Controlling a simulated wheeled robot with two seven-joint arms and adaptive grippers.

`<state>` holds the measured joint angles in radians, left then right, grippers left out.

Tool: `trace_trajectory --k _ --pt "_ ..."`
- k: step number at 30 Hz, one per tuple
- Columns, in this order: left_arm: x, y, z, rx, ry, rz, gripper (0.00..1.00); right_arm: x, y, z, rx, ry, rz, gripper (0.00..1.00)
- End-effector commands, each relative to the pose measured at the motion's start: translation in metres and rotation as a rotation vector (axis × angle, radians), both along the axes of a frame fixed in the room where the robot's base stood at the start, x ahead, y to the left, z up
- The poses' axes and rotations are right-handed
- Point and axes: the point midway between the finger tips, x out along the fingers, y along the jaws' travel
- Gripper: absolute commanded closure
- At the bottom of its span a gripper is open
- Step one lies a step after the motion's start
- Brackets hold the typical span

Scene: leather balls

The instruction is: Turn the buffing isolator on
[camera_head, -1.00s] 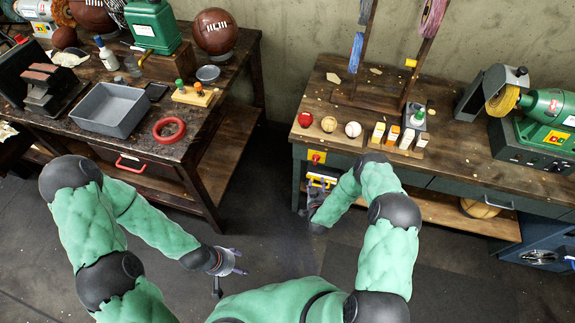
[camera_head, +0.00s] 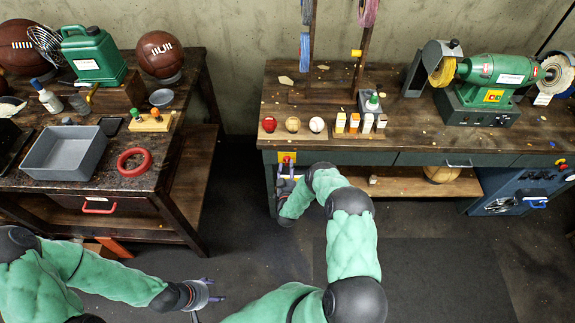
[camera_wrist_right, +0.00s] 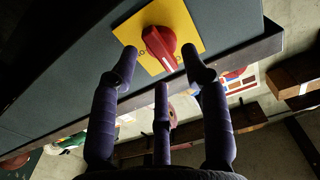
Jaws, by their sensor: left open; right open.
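The isolator is a red rotary knob (camera_wrist_right: 160,45) on a yellow plate (camera_wrist_right: 189,25), fixed to the front of the right-hand bench. A white mark on the knob points to the lower right in the right wrist view. The yellow plate also shows in the head view (camera_head: 280,157). My right gripper (camera_head: 287,180) is open just in front of the plate. In the right wrist view its purple fingers (camera_wrist_right: 160,72) point at the knob, two of them either side of it; contact cannot be told. My left gripper (camera_head: 211,290) is open and empty over the floor.
The right bench (camera_head: 420,140) carries three balls, small boxes and a green buffing machine (camera_head: 495,75). A blue cabinet (camera_head: 520,190) stands below it at the right. The left bench (camera_head: 110,190) holds a grey tray (camera_head: 64,175). Dark floor is clear between the benches.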

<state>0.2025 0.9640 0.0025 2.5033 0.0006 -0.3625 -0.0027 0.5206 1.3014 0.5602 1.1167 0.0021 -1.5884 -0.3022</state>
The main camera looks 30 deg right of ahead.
Motion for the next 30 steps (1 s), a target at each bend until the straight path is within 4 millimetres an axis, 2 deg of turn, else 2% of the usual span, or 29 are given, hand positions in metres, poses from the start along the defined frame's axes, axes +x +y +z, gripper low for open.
trace_trajectory --k 6,17,20,21,22,30 --pt "0.000 0.000 -0.004 0.000 0.000 0.000 0.38 0.018 -0.011 -0.001 0.000 0.000 0.000 0.54" --pt "0.000 0.000 -0.004 0.000 0.000 0.000 0.38 0.022 -0.013 0.000 0.001 0.001 0.000 0.54" --pt "0.000 0.000 -0.004 0.000 0.000 0.000 0.38 0.022 -0.013 0.000 0.001 0.001 0.000 0.79" --pt "0.000 0.000 -0.004 0.000 0.000 0.000 0.38 0.022 -0.013 0.000 0.001 0.001 0.000 0.90" --pt "0.000 0.000 -0.004 0.000 -0.001 0.000 0.38 0.022 -0.014 0.000 0.001 0.001 0.000 0.95" --pt "0.000 0.000 -0.006 0.000 0.000 0.000 0.38 0.022 -0.015 0.000 0.012 -0.007 -0.002 0.95"
